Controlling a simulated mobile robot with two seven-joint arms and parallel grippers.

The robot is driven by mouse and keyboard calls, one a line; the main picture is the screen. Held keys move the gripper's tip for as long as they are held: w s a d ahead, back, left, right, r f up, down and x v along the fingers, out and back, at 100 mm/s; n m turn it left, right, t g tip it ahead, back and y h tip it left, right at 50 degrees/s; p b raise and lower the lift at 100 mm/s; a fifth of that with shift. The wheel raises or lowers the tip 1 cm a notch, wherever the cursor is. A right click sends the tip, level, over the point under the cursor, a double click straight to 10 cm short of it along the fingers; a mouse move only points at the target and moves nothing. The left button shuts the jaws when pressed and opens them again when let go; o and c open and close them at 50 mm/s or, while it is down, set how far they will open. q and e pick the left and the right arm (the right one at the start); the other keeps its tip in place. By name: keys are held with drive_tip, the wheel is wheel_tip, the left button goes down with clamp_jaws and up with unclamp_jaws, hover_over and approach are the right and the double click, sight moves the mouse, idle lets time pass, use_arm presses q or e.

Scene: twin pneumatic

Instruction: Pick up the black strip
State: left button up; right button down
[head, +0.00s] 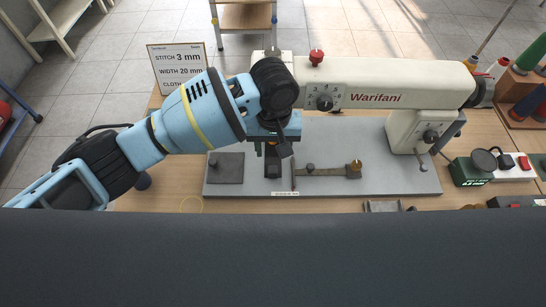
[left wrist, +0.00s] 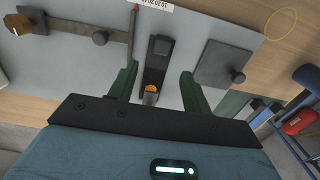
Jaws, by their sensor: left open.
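My left gripper (head: 272,146) is over the grey plate (head: 358,187) of the sewing machine, in front of the machine's head. In the left wrist view its two green fingers (left wrist: 159,72) are apart. Between them is a narrow dark piece (left wrist: 157,58) with a raised block at its far end and an orange spot near the gripper. The piece also shows below the gripper in the head view (head: 272,169). I cannot tell whether it is the black strip or a fixed part. No contact with the fingers is visible. My right gripper is out of view.
The cream sewing machine (head: 375,80) stands close behind and right of my gripper. A square dark plate with a knob (head: 226,168) lies left; a brass-ended bar (head: 330,171) lies right. A sign (head: 178,66) stands at back left. A green box (head: 468,172) is far right.

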sight(273, 166)
use_arm(q)
drive_tip(key=shift+s+f+b, duration=0.15)
drive_tip(key=shift+f+b, duration=0.15)
drive_tip(key=shift+f, duration=3.05)
drive_tip(key=c, duration=1.1)
